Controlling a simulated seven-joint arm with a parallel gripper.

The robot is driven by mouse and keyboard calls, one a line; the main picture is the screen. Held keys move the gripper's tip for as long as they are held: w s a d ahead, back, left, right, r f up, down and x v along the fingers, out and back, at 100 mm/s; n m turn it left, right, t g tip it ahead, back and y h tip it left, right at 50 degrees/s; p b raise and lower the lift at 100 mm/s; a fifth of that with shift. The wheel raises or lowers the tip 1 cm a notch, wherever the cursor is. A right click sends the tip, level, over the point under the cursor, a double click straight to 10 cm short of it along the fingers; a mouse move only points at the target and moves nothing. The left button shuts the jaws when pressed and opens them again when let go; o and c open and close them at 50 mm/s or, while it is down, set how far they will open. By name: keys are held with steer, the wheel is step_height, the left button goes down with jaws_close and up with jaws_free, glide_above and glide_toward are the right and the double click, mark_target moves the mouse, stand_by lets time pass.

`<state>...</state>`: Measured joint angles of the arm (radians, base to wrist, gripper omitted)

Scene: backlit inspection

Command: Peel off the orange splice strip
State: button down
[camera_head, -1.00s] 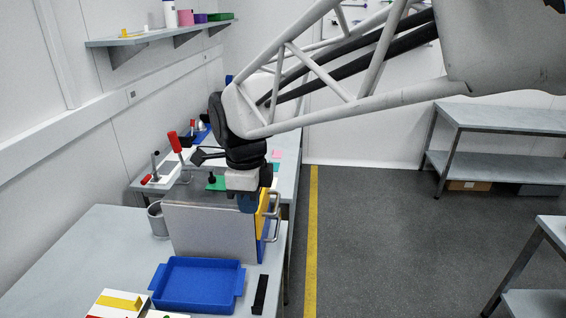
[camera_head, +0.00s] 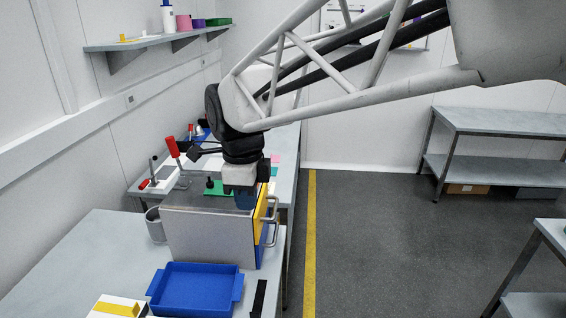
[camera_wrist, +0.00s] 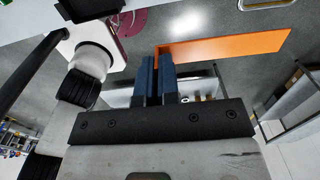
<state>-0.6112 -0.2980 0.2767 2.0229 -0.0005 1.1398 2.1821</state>
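The orange splice strip (camera_wrist: 235,44) shows in the wrist view as a long flat band on a grey speckled surface. My gripper (camera_wrist: 156,62) has two blue fingers at the strip's left end, with only a narrow gap between them. A thin orange edge shows at that gap; I cannot tell whether the fingers press on it. In the head view my gripper (camera_head: 244,200) points down at the top of a grey metal cabinet (camera_head: 207,235), near its right side. The strip is not visible there.
The cabinet has a yellow drawer front (camera_head: 261,212) and handles on its right side. A blue tray (camera_head: 197,288) lies in front of it, and a metal cup (camera_head: 154,224) stands to its left. Red-handled clamps (camera_head: 172,148) stand behind. Floor to the right is open.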

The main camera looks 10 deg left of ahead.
steer(key=shift+r, duration=0.75)
stand_by(0.6)
